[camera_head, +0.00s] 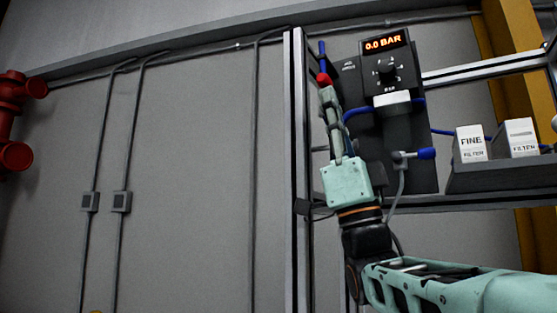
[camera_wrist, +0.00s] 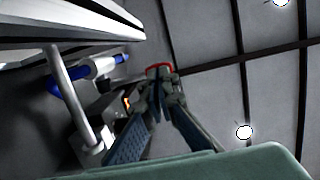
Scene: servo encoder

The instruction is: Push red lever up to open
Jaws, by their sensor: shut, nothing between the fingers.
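The red lever (camera_head: 323,79) is at the upper left edge of the dark control panel (camera_head: 408,171), mostly hidden by my gripper. My gripper (camera_head: 326,92) is shut and empty, pointing up, with its fingertips right below the red lever. Whether they touch it I cannot tell. In the wrist view, a thin red edge of the lever (camera_wrist: 158,65) shows just beyond the fingertips of my gripper (camera_wrist: 157,84). The panel's lit display (camera_head: 383,42) reads 0.0 BAR.
A black knob (camera_head: 386,71) sits below the display. A blue-handled valve (camera_head: 425,153) sticks out at the panel's lower right. A metal post (camera_head: 297,130) stands left of my gripper. White filter boxes (camera_head: 471,144) stand on a shelf at right. The wall at left is mostly bare.

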